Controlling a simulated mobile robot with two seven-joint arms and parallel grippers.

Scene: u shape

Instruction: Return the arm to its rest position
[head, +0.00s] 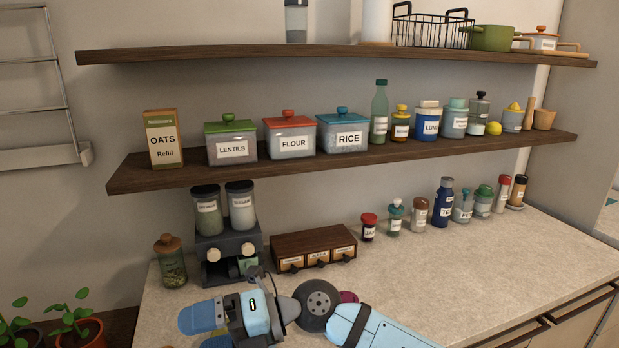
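One of my light blue arms (375,326) comes in from the lower right and reaches left, low over the front of the counter. Its round dark joint (317,299) is in front of the small wooden drawer box. The end of this arm, with my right gripper (202,318), is at the lower left, in front of the dark two-jar stand. Part of it is cut off by the bottom edge, and its finger opening cannot be made out. I see nothing held in it. My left gripper is not in view.
The dark stand (229,246), wooden drawer box (313,247) and herb jar (170,262) stand behind the arm. Several small jars line the back of the counter (480,270), whose front right is clear. Above is a loaded shelf (400,150). Potted plants (80,325) stand at lower left.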

